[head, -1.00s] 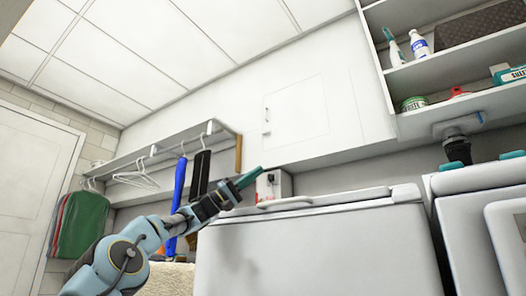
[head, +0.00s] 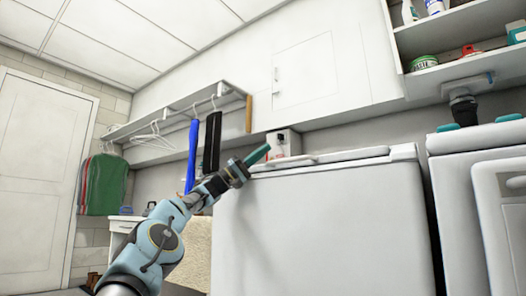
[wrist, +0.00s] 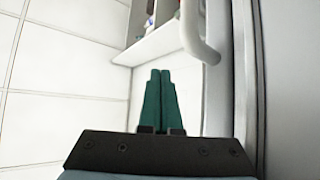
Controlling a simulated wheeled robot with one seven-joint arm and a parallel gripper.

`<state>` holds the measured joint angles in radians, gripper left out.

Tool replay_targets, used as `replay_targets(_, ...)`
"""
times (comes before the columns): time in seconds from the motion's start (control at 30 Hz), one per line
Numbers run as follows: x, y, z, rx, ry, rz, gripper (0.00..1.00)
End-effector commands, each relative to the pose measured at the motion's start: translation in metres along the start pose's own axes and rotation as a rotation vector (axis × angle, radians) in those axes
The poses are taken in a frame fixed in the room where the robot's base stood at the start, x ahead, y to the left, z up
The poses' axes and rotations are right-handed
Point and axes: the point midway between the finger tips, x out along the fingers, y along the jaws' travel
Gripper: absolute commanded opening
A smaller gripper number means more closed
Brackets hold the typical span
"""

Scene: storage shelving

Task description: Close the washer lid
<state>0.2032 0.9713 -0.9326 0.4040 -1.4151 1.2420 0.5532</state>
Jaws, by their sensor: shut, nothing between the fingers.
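The washer (head: 320,225) is a white box-shaped machine in the middle of the head view. Its white lid (head: 350,155) lies flat along the top, seen almost edge-on; whether it is fully seated I cannot tell. My gripper (head: 265,151) is shut and empty at the washer's top left corner, its green fingers pointing up and right. In the wrist view my gripper (wrist: 160,71) has its green fingers together. A curved white handle (wrist: 196,35) runs just right of the fingertips, apart from them in the picture, beside the washer's edge.
A second white machine (head: 455,215) stands to the right. A shelf with bottles and tins (head: 460,72) and a wall cabinet (head: 305,75) are above. A rail with hangers (head: 165,118) and a door (head: 45,170) are at left. A small box (head: 285,142) is behind the lid.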

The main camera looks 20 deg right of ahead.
Motion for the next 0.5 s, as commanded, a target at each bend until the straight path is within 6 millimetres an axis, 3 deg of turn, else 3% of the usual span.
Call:
replay_targets(0.23, -0.01, -0.001, 0.0, 0.0, 0.001, -0.002, 0.0)
replay_targets(0.5, -0.061, -0.001, 0.001, -0.001, 0.002, -0.003, 0.0)
